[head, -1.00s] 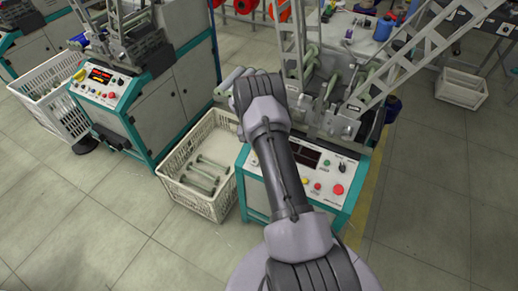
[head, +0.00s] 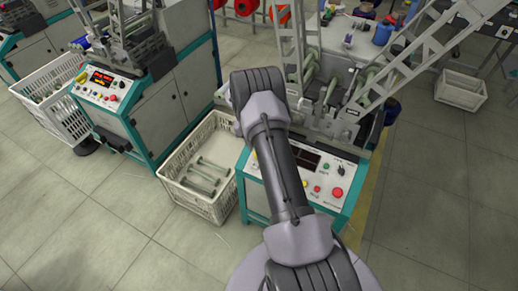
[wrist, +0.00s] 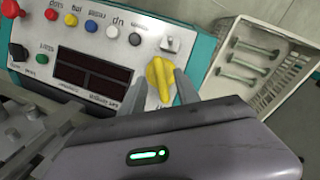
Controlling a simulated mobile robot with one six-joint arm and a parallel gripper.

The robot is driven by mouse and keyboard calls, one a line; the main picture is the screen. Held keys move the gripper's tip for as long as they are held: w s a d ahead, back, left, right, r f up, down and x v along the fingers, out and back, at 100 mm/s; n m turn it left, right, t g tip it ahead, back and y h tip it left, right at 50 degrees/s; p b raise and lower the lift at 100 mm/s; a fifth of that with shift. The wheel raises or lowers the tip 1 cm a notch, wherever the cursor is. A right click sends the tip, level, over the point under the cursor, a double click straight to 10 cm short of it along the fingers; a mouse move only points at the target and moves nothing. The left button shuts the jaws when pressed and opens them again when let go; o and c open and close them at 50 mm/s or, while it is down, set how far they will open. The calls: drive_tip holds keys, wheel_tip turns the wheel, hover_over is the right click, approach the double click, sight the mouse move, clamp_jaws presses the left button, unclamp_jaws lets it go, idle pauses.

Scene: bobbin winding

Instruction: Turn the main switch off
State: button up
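The main switch, a yellow knob (wrist: 160,78), sits on the winder's pale control panel (wrist: 90,62) in the wrist view. My gripper (wrist: 161,84) is at the panel, with one grey finger on each side of the knob. The fingers stand apart, and they look slightly clear of the knob; contact is hard to tell.
A white crate (head: 215,212) with several grey bobbins stands left of the panel. A red button (head: 337,192) and smaller coloured buttons share the panel. The neighbouring winder (head: 103,88) has a lit red display. Lattice arms (head: 425,50) rise at the right. Floor at the left front is clear.

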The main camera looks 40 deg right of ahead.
drive_tip(key=p+v, duration=0.3)
drive_tip(key=v, duration=0.9)
drive_tip(key=shift+r, duration=0.4)
drive_tip(key=shift+a, duration=0.1)
drive_tip(key=s+a+r+n+t, duration=0.1)
drive_tip(key=a+r, duration=0.5)
drive_tip(key=r, duration=0.3)
drive_tip(key=s+a+r+t, duration=0.1)
drive_tip(key=a+r+t, duration=0.1)
drive_tip(key=a+r, duration=0.6)
drive_tip(key=s+a+r+n+t+y, duration=0.1)
drive_tip(key=s+a+r+t+y, duration=0.1)
drive_tip(key=s+a+r, duration=0.8)
drive_tip(key=s+a+r+t+y, duration=0.1)
drive_tip(key=s+a, duration=0.2)
drive_tip(key=s, duration=0.4)
drive_tip(key=s+a+n+t, duration=0.1)
drive_tip(key=s+a, duration=0.3)
drive_tip(key=s, duration=0.4)
drive_tip(key=shift+s+a+r+y, duration=0.2)
drive_tip(key=shift+a+r+y, duration=0.05)
drive_tip(key=shift+r+y, duration=0.15)
